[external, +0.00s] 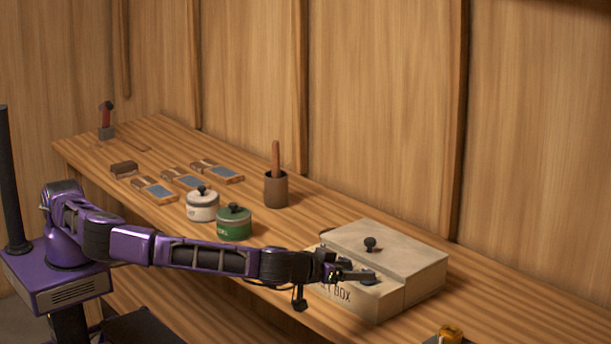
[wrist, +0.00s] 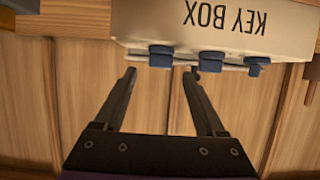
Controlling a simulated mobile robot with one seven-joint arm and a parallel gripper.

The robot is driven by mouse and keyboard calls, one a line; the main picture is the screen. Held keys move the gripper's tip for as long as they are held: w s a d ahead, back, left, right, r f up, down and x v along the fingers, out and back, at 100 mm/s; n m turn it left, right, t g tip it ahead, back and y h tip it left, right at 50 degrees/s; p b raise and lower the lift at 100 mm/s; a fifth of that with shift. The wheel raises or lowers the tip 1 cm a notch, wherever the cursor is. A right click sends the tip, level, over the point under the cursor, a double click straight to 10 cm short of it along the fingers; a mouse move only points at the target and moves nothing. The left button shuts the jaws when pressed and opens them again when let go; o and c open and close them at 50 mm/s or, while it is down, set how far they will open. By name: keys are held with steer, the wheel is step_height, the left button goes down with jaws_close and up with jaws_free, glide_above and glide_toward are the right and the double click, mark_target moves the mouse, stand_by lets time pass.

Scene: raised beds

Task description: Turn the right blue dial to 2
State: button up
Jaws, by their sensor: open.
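The pale key box (external: 425,290) stands on the bench at right in the external view, lettering on its front. In the wrist view the box (wrist: 290,22) is upside down, with three blue dials along its edge. The leftmost there (wrist: 160,57) is the right one when the lettering is upright; the others are the middle dial (wrist: 211,60) and left dial (wrist: 256,66). My gripper (wrist: 160,74) is open, its tips either side of the right dial; contact is unclear. In the external view my gripper (external: 352,275) is over the box's front, partly hiding the dials. Dial numbers are unreadable.
A white pot (external: 202,207), a green pot (external: 234,224) and a brown holder (external: 276,191) stand left of the box. A yellow-topped object (external: 449,334) is at the front right. A plank wall runs behind the bench.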

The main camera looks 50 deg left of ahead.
mark_target(364, 270)
steer(key=shift+x, duration=1.9)
jaws_close()
